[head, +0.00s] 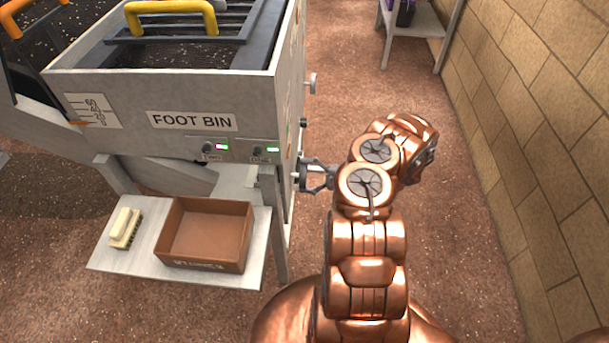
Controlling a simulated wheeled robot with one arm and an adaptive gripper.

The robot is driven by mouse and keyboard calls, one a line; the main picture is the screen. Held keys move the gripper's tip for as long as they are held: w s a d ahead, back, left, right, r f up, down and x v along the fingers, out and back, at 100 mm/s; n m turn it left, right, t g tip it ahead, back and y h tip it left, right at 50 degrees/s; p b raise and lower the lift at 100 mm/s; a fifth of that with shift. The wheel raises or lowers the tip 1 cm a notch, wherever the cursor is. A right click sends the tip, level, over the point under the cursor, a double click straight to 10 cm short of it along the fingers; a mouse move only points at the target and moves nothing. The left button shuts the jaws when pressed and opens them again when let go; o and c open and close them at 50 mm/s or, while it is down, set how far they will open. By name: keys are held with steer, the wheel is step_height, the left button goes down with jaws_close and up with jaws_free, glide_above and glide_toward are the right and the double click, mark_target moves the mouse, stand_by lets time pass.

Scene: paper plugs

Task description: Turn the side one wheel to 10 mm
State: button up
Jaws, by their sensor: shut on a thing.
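The grey machine marked FOOT BIN (192,121) stands at the left. My gripper (304,175) reaches left to the machine's right side face, just around the corner from the ONE panel. It is shut on a small part there, which looks like the side one wheel. The fingers hide most of the wheel, and I cannot read a setting on it. A scale plate (93,111) is on the front left.
Another knob (312,83) sticks out higher on the side face. A brick wall (545,120) bounds the right, with clear floor between.

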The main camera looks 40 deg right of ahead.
stand_by(0.3)
steer(key=o, duration=0.8)
steer(key=shift+o, duration=0.2)
steer(key=shift+d, duration=0.1)
steer(key=v, duration=1.1)
steer(key=shift+s+d, duration=0.3)
